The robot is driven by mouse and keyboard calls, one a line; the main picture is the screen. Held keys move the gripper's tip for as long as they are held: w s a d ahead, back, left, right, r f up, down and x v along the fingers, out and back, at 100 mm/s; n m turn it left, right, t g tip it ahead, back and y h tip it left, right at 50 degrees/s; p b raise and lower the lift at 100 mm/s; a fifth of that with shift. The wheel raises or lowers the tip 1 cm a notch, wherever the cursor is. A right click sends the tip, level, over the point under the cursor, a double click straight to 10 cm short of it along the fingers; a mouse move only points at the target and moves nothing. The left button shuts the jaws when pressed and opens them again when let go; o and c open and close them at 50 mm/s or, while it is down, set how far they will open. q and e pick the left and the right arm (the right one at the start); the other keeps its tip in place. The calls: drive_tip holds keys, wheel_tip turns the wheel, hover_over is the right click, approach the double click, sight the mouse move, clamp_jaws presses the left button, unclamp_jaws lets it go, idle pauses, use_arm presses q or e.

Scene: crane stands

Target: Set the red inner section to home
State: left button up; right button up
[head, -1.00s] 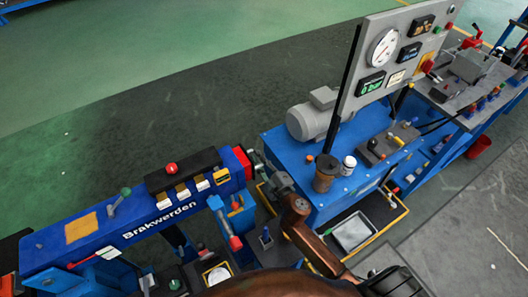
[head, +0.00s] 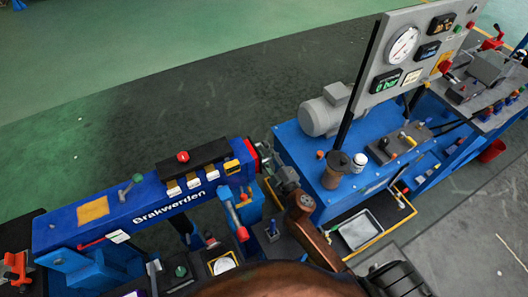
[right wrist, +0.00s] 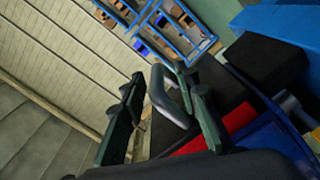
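The red inner section (head: 249,157) shows as a short red end at the right end of the blue boom marked "Brakwerden" (head: 140,206). A grey part sits at its outer face. My right gripper (head: 270,164) is close beside that end, at the tip of my brown arm. In the right wrist view the two dark fingers (right wrist: 160,76) stand apart, with a grey loop-shaped handle (right wrist: 172,102) showing between them. I cannot tell whether they touch it. The red section (right wrist: 215,130) also shows there, right of the fingers. My left gripper is not in view.
A blue bench with a grey motor (head: 325,112), a brown cup-like part (head: 337,168) and a gauge panel (head: 408,55) stands right of the boom. A grey tray (head: 360,230) lies below it. Open green and dark floor lies behind the boom.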

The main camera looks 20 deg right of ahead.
drive_tip(key=s, duration=1.2)
drive_tip(key=shift+d, duration=0.45)
drive_tip(key=shift+f, duration=0.1)
